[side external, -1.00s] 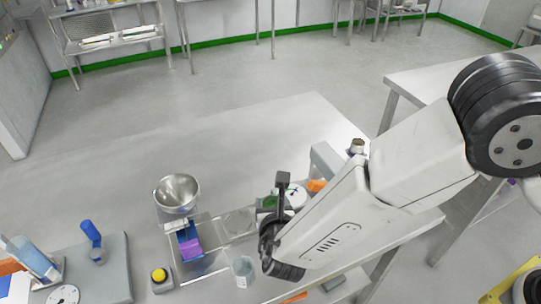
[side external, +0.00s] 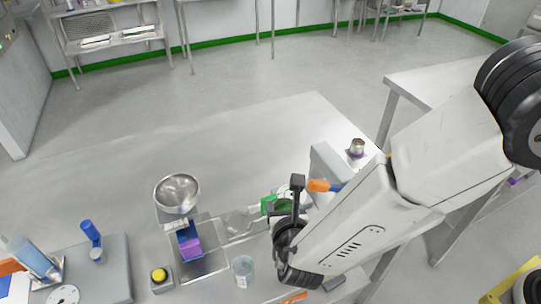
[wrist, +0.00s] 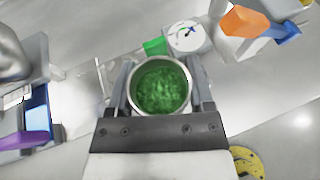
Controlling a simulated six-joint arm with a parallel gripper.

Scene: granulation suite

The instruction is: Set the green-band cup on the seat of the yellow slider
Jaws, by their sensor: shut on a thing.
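My gripper (wrist: 160,88) is shut on a round metal-rimmed cup filled with green material (wrist: 160,92). The cup sits upright between the two fingers; its outer wall and any green band are hidden from above. In the side external view my gripper (side external: 290,207) is over the bench, with the cup partly hidden behind a finger. I cannot make out a slider with a seat for certain. A yellow round piece with dark marks (wrist: 246,163) shows at the lower right of the wrist view, apart from the cup.
A green block (wrist: 154,47) and a white dial (wrist: 187,37) are close beyond the cup. An orange-handled blue part (side external: 318,185) lies right of my gripper. A steel bowl (side external: 177,192), a blue-purple holder (side external: 190,243), a clear beaker (side external: 243,270) and a yellow button (side external: 159,275) stand left.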

